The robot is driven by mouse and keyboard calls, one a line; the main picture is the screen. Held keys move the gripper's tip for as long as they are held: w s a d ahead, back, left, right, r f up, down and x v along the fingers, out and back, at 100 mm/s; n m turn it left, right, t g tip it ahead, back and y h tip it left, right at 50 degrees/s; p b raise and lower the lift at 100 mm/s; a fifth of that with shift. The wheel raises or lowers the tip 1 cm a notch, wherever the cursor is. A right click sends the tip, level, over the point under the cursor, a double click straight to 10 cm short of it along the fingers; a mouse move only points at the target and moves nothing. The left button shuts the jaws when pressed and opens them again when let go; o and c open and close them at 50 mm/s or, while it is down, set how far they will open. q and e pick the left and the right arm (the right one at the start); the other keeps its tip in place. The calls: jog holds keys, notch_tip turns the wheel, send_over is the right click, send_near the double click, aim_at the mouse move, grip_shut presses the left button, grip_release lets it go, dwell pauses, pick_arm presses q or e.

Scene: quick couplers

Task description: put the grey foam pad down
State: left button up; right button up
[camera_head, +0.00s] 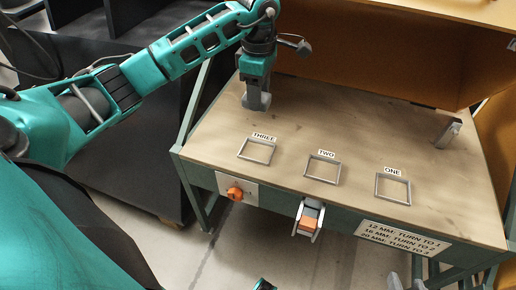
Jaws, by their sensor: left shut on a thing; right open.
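My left gripper (257,92) points down over the back left of the wooden tabletop. It is shut on a small light grey block at its fingertips, which I take to be the grey foam pad (257,102). The fingers partly hide the pad. The pad is low over the wood, and I cannot tell whether it touches. My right gripper (407,284) shows only as grey finger tips at the bottom edge, apart and with nothing seen between them.
Three empty square frames, labelled THREE (257,151), TWO (322,168) and ONE (393,187), lie along the table's front. A grey post (449,132) stands at the right. An orange knob (235,193), an orange-and-white fitting (308,221) and a sign (402,238) are on the front edge.

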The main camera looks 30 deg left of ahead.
pick_arm(q)
jog(key=b, duration=0.2)
send_over(258, 153)
notch_tip(258, 153, down, 12)
jog(key=shift+w+f, duration=0.1)
jog(key=shift+f, duration=0.05)
notch_tip(258, 153, down, 4)
jog(key=shift+f+b, duration=0.25)
jog(key=shift+b, duration=0.5)
jog(key=shift+f, duration=0.35)
jog(key=o, duration=1.2)
jog(key=shift+r, duration=0.1)
